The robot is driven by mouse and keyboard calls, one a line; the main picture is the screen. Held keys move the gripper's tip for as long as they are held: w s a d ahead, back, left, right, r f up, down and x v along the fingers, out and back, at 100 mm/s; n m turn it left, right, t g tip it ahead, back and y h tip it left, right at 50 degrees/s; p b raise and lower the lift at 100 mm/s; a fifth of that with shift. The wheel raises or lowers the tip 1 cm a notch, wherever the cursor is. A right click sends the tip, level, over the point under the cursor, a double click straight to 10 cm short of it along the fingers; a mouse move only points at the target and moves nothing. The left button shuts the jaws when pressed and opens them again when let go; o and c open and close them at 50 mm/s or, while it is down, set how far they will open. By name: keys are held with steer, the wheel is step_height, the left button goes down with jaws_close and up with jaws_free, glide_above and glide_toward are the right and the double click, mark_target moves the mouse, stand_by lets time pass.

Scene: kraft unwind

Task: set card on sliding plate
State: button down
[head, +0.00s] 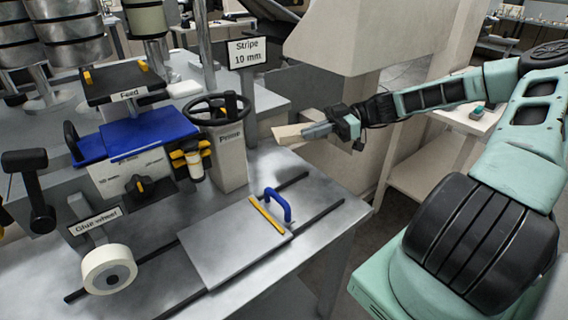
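The sliding plate (225,245) is a flat grey plate on two dark rails at the front of the metal table. It has a yellow strip (266,215) and a blue handle (283,203) near its right end. My gripper (316,131) is in the air above and to the right of the plate, pointing left. It is shut on a pale beige card (288,134) that sticks out to the left of the fingers. The card is apart from the plate.
Left of the plate are a white glue wheel (109,270) and its sign (95,219). Behind it stand a post with a handwheel (218,110), a blue feed table (148,132) and a "Stripe 10 mm" sign (248,53). The plate's top is clear.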

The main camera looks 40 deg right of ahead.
steer(key=p, duration=0.1)
glide_above(286, 176)
steer(key=shift+d+f, duration=0.25)
steer(key=shift+f, duration=0.8)
step_height(286, 176, down, 4)
steer(key=shift+f+p, duration=0.2)
steer(key=shift+p, duration=0.15)
steer(key=shift+a+f, duration=0.2)
steer(key=shift+f, duration=0.1)
steer(key=shift+f, duration=0.15)
steer(key=c, duration=1.6)
jaws_free()
steer(key=shift+c, duration=0.2)
